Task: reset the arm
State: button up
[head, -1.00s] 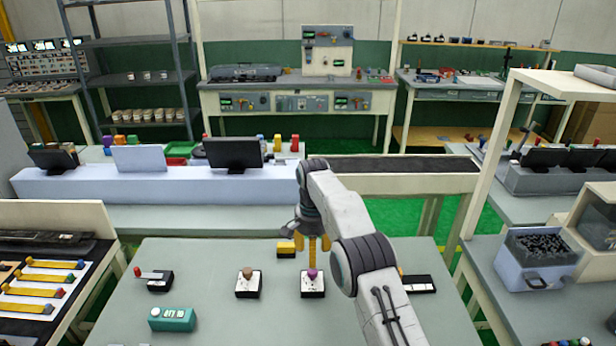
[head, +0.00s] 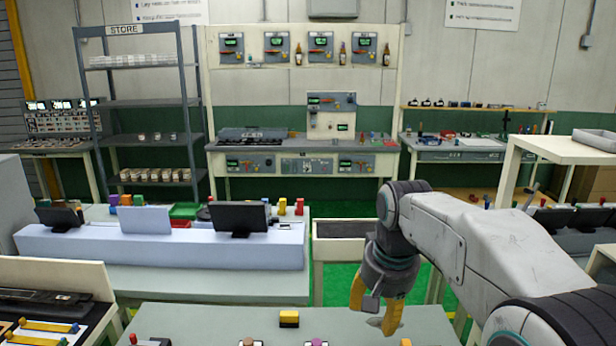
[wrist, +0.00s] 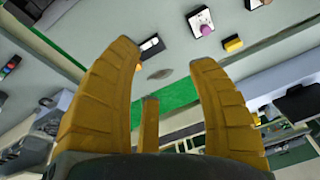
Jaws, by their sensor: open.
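My arm reaches in from the right of the head view, its gripper (head: 375,303) hanging down over the right part of the near grey-green table (head: 215,318). The yellow fingers are apart with nothing between them. In the wrist view my gripper (wrist: 165,95) also shows spread and empty. A yellow block (head: 289,319) lies on the table to the left of the gripper, apart from it. The purple-knobbed device (wrist: 202,22) and the yellow block (wrist: 232,44) show at the top of the wrist view.
A long pale console with dark screens (head: 238,217) stands beyond the table. A conveyor-like dark-topped bench (head: 345,229) lies behind the gripper. A white-topped frame (head: 565,149) stands at the right. A tray of yellow bars (head: 45,328) is at lower left.

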jog(key=s+d+f+n+t, duration=0.1)
jog(key=s+d+f, duration=0.1)
jog(key=s, duration=0.9)
jog(key=s+d+f+n+t, duration=0.1)
jog(key=s+d+f+n, duration=0.1)
jog(key=s, duration=1)
jog(key=shift+d+f, duration=0.35)
jog(key=shift+d, duration=0.1)
